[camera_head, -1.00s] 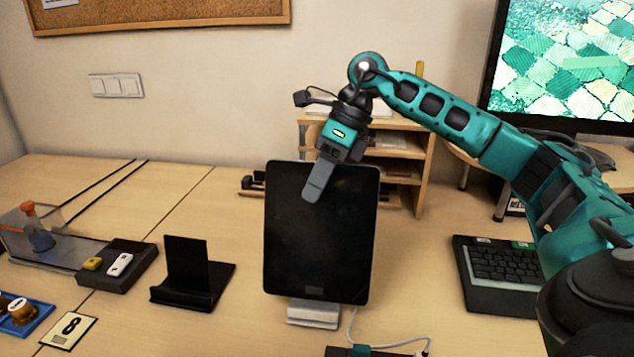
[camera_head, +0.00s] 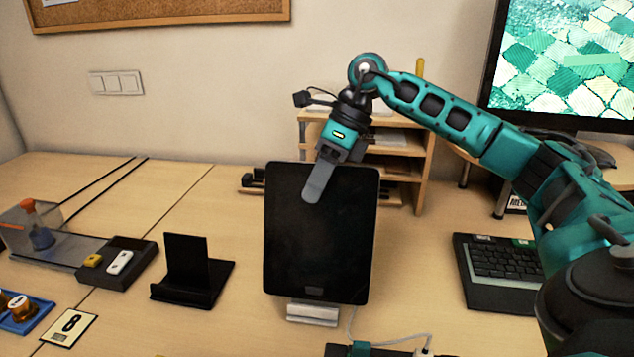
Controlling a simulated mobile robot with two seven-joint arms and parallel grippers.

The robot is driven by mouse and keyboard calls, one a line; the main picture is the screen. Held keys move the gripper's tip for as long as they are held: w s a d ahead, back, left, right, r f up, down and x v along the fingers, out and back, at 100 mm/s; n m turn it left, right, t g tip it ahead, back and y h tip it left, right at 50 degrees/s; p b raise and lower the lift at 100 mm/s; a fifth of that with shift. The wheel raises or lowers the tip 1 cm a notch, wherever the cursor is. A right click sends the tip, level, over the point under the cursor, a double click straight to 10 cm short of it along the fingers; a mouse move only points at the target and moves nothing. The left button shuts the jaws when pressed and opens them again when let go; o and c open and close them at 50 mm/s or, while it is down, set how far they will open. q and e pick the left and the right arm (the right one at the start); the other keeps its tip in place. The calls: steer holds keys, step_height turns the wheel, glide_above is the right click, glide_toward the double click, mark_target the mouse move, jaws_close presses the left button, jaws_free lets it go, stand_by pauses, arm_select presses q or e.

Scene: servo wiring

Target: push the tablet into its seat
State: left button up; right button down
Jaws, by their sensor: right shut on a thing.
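The black tablet (camera_head: 318,250) stands upright in the middle of the desk, its dark screen facing me. A light grey stand (camera_head: 313,313) shows under its bottom edge; the contact between them is hard to make out. My right gripper (camera_head: 318,186) reaches down from above right and is shut on the tablet's top edge, one finger lying across the front of the screen. The other finger is hidden behind the tablet. My left gripper is not in view.
An empty black stand (camera_head: 190,277) is left of the tablet. A keyboard (camera_head: 500,265) lies right, a wooden shelf (camera_head: 425,170) stands behind. A white cable (camera_head: 385,343) runs at the front. A switch box (camera_head: 120,265) and number card (camera_head: 68,327) are at left.

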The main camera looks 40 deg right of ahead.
steer(key=shift+s+a+f+b, duration=0.1)
steer(key=shift+a+f+b, duration=0.05)
steer(key=shift+f+b, duration=0.25)
steer(key=shift+s+a+f+b, duration=0.1)
steer(key=shift+f+b, duration=0.2)
steer(key=shift+f, duration=0.1)
steer(key=c, duration=1)
jaws_free()
steer(key=shift+f, duration=0.1)
steer(key=p+v, duration=0.3)
steer(key=v, duration=1)
